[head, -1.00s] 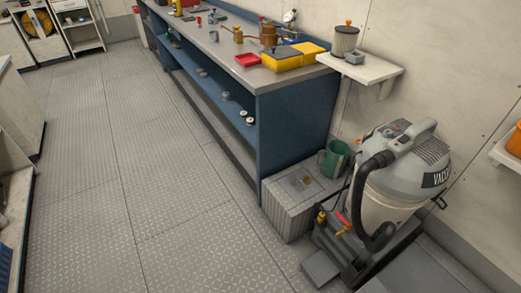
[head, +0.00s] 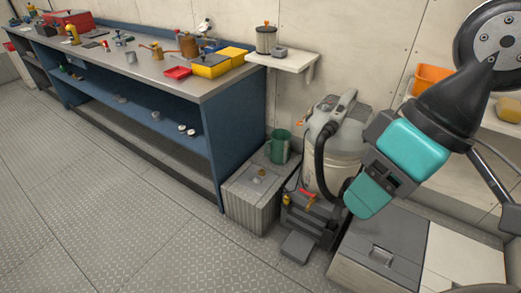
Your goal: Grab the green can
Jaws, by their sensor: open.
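A green can (head: 279,146) with a handle stands upright at the back of a low grey ribbed box (head: 245,200), between the end of the blue workbench and the grey vacuum. My gripper (head: 388,174), with teal and dark parts, hangs in the air at the right of the head view, in front of the wall and vacuum. It is open and appears empty. It is apart from the green can, to the right of it in the picture.
The vacuum (head: 335,150) stands right beside the box, its black hose close to the can. A wall shelf (head: 290,60) hangs above. The blue workbench (head: 238,130) holds tools and yellow bins. The floor (head: 130,220) in front is clear.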

